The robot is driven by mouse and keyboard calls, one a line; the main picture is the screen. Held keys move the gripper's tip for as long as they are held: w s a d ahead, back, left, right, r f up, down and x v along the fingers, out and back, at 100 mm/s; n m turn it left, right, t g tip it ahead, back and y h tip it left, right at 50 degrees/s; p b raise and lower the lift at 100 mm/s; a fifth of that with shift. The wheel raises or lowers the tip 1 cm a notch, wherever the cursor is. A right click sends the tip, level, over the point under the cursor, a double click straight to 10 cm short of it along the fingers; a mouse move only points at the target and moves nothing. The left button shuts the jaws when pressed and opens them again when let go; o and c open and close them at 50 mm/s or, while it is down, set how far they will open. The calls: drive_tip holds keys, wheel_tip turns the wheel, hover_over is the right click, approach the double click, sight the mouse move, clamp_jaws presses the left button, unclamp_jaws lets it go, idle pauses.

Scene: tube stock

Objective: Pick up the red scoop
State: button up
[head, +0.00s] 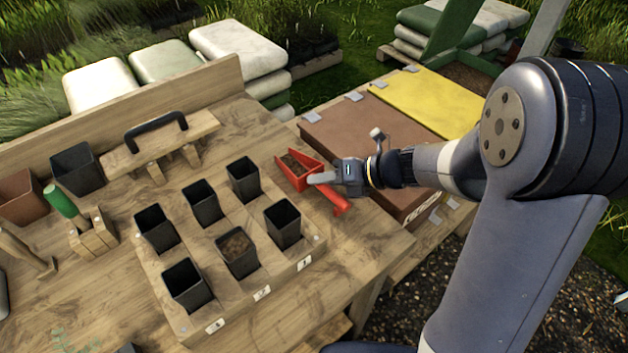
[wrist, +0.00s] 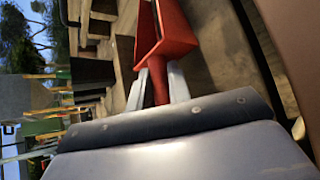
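The red scoop (head: 300,172) is at the right end of the wooden bench, its open pan toward the back left and its handle toward the front right. Its inside looks brown in the head view. My gripper (head: 322,178) is at the scoop's handle. In the wrist view the scoop (wrist: 172,32) lies straight ahead, and its handle runs between the two fingers of my gripper (wrist: 158,82). The fingers lie close against both sides of the handle and look shut on it. I cannot tell whether the scoop touches the bench.
A wooden block (head: 215,262) with several black pots stands left of the scoop. A rack with a black handle (head: 155,127) is behind it. A green-handled tool (head: 60,201) stands further left. Brown (head: 365,150) and yellow (head: 440,100) lids lie to the right, beyond the bench edge.

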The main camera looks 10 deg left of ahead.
clamp_jaws()
